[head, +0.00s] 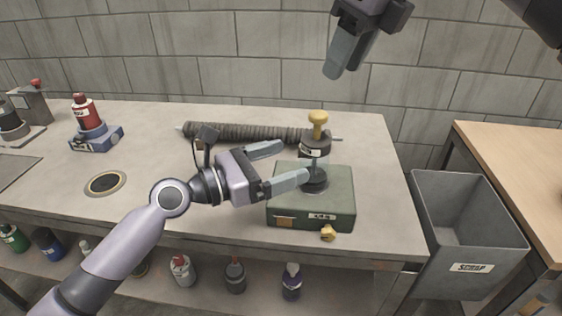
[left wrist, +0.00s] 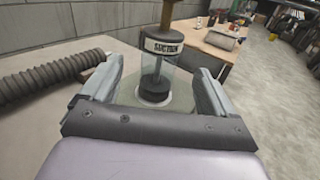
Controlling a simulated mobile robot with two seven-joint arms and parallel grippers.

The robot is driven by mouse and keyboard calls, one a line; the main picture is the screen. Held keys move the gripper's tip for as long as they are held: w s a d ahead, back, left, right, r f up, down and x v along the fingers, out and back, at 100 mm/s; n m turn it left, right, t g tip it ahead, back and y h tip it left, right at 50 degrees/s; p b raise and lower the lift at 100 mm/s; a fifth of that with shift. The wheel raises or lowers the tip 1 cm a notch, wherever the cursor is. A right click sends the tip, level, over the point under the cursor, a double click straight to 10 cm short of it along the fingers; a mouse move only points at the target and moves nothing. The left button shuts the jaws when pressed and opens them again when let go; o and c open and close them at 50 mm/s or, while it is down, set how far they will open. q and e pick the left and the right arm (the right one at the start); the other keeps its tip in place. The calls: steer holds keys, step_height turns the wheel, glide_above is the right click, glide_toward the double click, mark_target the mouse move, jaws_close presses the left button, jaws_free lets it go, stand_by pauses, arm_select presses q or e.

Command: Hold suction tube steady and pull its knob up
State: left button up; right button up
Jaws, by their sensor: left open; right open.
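The suction tube (head: 315,164) stands upright on a green box (head: 338,205). It has a dark collar with a label and a yellow knob (head: 318,120) on top. In the left wrist view the tube (left wrist: 157,70) is clear with a label reading SUCTION and a dark base. My left gripper (head: 294,162) is open, its fingers pointing at the tube from the left; in the wrist view the tube stands between and just beyond the fingertips. My right gripper (head: 335,68) is open above and behind the knob in the picture, apart from it; its fingers overlap.
A ribbed dark hose (head: 235,132) lies behind on the grey bench. A red bottle on a blue stand (head: 95,137) is at the left. A grey scrap bin (head: 470,240) stands right of the bench. Several bottles sit on the shelf below.

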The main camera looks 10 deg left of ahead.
mark_target(302, 156)
arm_select(q)
steer(key=shift+x, duration=3.7)
